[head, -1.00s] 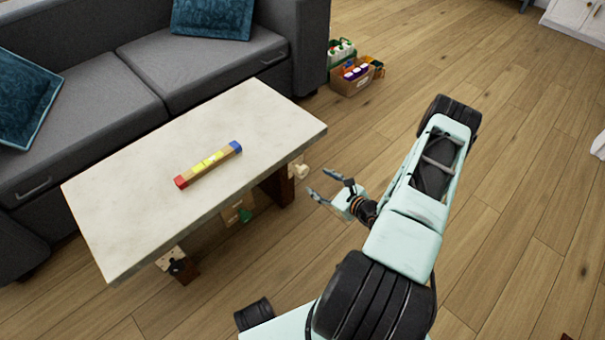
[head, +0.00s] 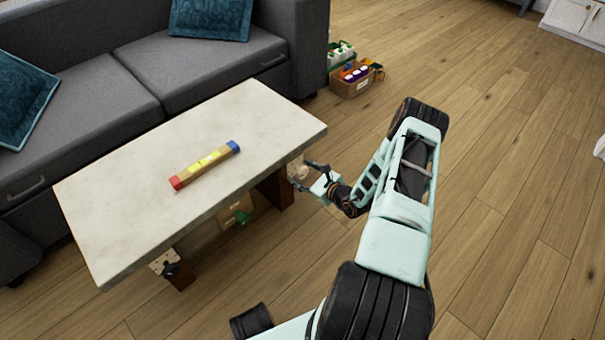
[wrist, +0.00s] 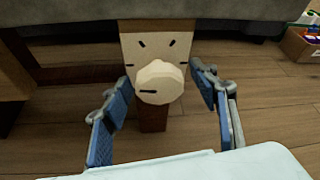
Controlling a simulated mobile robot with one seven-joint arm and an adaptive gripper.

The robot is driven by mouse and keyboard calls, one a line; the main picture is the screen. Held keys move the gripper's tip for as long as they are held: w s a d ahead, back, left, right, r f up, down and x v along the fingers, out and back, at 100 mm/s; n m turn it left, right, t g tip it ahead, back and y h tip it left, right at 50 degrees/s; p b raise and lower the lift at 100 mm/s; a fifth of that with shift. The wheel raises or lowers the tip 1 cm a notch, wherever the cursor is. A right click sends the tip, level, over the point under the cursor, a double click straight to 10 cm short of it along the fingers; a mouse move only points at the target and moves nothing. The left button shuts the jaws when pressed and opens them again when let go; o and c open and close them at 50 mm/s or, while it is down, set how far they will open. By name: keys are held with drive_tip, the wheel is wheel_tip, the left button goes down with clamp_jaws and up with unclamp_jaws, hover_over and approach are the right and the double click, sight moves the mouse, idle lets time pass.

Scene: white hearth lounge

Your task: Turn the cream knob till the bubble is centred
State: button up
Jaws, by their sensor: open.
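The cream knob (wrist: 159,82) sits on a pale wooden plate (wrist: 178,45) with dark tick marks, on a leg of the table; a dark line marks the knob's lower left. In the head view the knob (head: 297,172) shows partly behind my gripper. My gripper (head: 306,175) is open, its blue-padded fingers (wrist: 166,98) on either side of the knob with a gap on each side. The spirit level (head: 205,165), red at its left end and blue at its right, lies on the pale tabletop (head: 120,210). Its yellow vial shows, but the bubble is too small to place.
A green knob (head: 243,218) and a black knob (head: 171,270) are on other wooden plates under the table edge. A grey sofa (head: 190,80) stands behind the table. A cardboard box (head: 352,86) of goods sits on the floor; the floor to the right is clear.

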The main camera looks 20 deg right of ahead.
drive_tip(key=shift+c, duration=0.4)
drive_tip(key=c, duration=1.1)
drive_tip(key=m+y, duration=0.1)
drive_tip(key=m, duration=0.1)
drive_tip(key=shift+d+m+g+y, duration=0.1)
drive_tip(key=shift+m+g+y, duration=0.2)
drive_tip(key=shift+y, duration=0.1)
drive_tip(key=shift+m+g+y, duration=0.3)
drive_tip(key=shift+m+y, duration=0.6)
drive_tip(key=shift+m, duration=0.4)
drive_tip(key=o, duration=1.2)
